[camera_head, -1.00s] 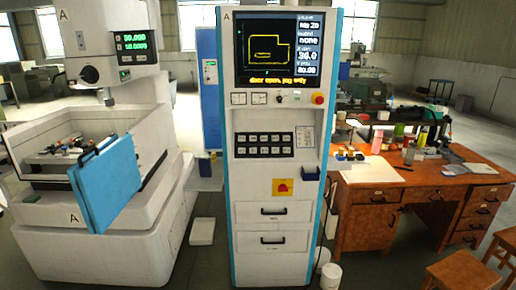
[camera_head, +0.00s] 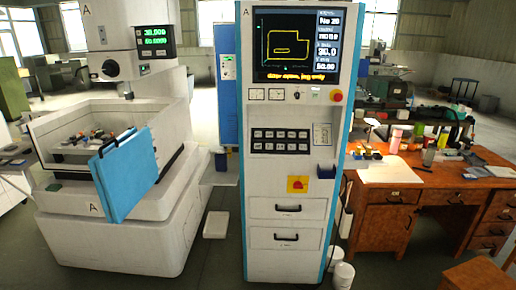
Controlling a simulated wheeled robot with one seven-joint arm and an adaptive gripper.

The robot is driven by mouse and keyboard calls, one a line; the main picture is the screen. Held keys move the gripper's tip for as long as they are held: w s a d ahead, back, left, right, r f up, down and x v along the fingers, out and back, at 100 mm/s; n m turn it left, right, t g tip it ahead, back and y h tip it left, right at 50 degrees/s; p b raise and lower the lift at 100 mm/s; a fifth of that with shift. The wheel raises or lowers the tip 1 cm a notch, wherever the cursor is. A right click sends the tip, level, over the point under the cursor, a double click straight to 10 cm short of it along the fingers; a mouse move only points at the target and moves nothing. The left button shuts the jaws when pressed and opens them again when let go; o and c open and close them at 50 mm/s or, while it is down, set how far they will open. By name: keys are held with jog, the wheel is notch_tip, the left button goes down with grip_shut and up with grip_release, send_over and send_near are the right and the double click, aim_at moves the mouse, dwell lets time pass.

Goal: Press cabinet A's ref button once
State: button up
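Cabinet A (camera_head: 288,224) stands upright in the middle, white with blue side edges and a letter A at its top left. Its screen (camera_head: 297,45) shows a yellow outline and a yellow line of text at the bottom. Below the screen are small gauges and a red knob (camera_head: 336,96). A black panel (camera_head: 280,141) holds two rows of pale buttons. The button labels are too small to read, so I cannot tell which is ref. My gripper is not in view.
A white machine (camera_head: 110,230), also marked A, stands left with its blue door (camera_head: 130,178) swung open. A cluttered wooden desk (camera_head: 385,222) stands close at the right, with a stool (camera_head: 478,275) in front. A white bin (camera_head: 343,274) sits by the cabinet's foot. Floor shows between machine and cabinet.

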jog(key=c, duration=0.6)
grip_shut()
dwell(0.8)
